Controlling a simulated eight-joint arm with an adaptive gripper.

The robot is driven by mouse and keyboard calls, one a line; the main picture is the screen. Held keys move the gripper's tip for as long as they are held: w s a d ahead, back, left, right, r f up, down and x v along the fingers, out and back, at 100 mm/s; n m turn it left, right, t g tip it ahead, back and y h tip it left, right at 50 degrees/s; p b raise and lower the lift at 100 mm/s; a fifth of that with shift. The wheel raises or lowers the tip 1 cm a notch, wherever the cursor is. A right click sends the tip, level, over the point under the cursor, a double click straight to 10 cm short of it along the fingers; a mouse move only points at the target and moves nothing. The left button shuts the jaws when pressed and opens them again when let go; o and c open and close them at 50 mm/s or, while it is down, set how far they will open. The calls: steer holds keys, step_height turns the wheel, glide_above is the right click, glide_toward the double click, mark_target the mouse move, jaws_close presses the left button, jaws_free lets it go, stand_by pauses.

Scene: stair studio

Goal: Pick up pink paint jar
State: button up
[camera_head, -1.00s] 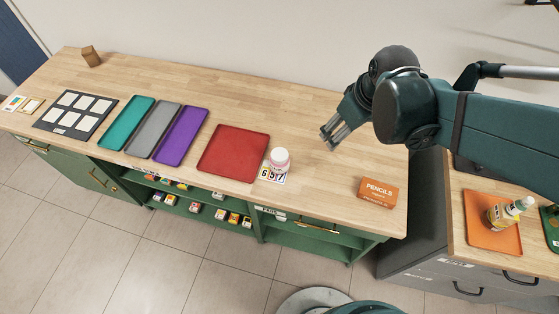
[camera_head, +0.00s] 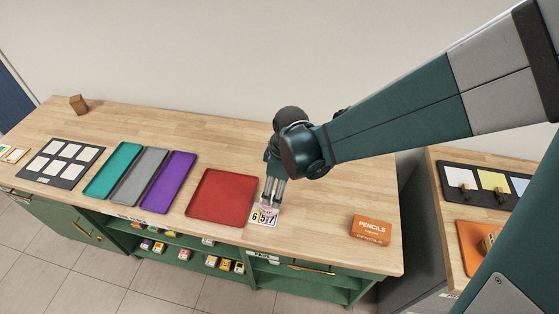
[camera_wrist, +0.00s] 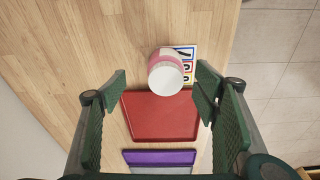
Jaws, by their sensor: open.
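The pink paint jar (camera_wrist: 166,72) has a white lid and stands on the wooden bench, partly over a number card (camera_wrist: 187,55). It lies ahead of my open gripper (camera_wrist: 162,85) in the wrist view, between the lines of the two fingers, and nothing is held. In the head view my gripper (camera_head: 271,190) is over the jar (camera_head: 268,208) beside the red tray, and its fingers hide most of the jar. The number card (camera_head: 263,217) shows in front of it. I cannot tell how far the fingertips are from the jar.
The red tray (camera_head: 222,197) is just left of the jar. Purple (camera_head: 165,182), grey (camera_head: 140,176) and teal (camera_head: 113,170) trays lie farther left. An orange pencil box (camera_head: 371,229) sits to the right. The bench between the jar and pencil box is clear.

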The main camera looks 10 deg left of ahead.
steer(key=shift+s+a+f+n, duration=0.2)
steer(key=shift+a+f+n, duration=0.05)
steer(key=shift+a+f, duration=0.3)
steer(key=shift+s+a+f+n, duration=0.15)
steer(key=shift+a+f+n, duration=0.1)
steer(key=shift+a+f, duration=0.25)
steer(key=shift+d+f, duration=0.1)
steer(key=shift+f, duration=1.25)
steer(key=shift+a+f+b, duration=0.15)
steer(key=shift+f+b, duration=0.1)
steer(key=shift+f, duration=1.05)
steer(key=shift+a+f+b, duration=0.15)
steer(key=shift+f+b, duration=0.05)
steer(key=shift+f, duration=1.1)
steer(key=shift+c, duration=0.3)
steer(key=c, duration=1)
